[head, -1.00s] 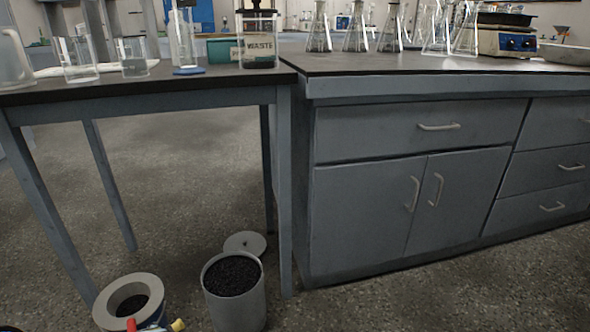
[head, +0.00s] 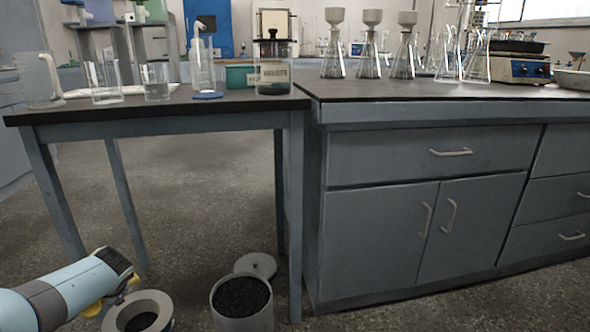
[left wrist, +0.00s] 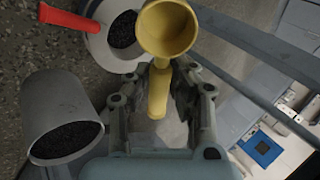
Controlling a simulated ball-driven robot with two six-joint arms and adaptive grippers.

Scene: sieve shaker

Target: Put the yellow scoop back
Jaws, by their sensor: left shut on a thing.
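The yellow scoop (left wrist: 166,28) is in my left gripper (left wrist: 160,82) in the left wrist view. Its round bowl sticks out beyond the fingers and its handle (left wrist: 158,98) lies between them. The fingers are shut on the handle. In the head view my left arm comes in at the lower left, near the thick-rimmed grey container. Small yellow parts show beneath the wrist there, but the fingers are mostly hidden. My right gripper is in no view.
The thick-rimmed container (head: 152,299) and a grey bucket (head: 218,308) hold dark granules on the floor. A round lid (head: 256,264) lies behind the bucket. A red handle (left wrist: 75,22) lies over the thick rim. A table (head: 150,108) with glassware and a cabinet (head: 380,220) stand behind.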

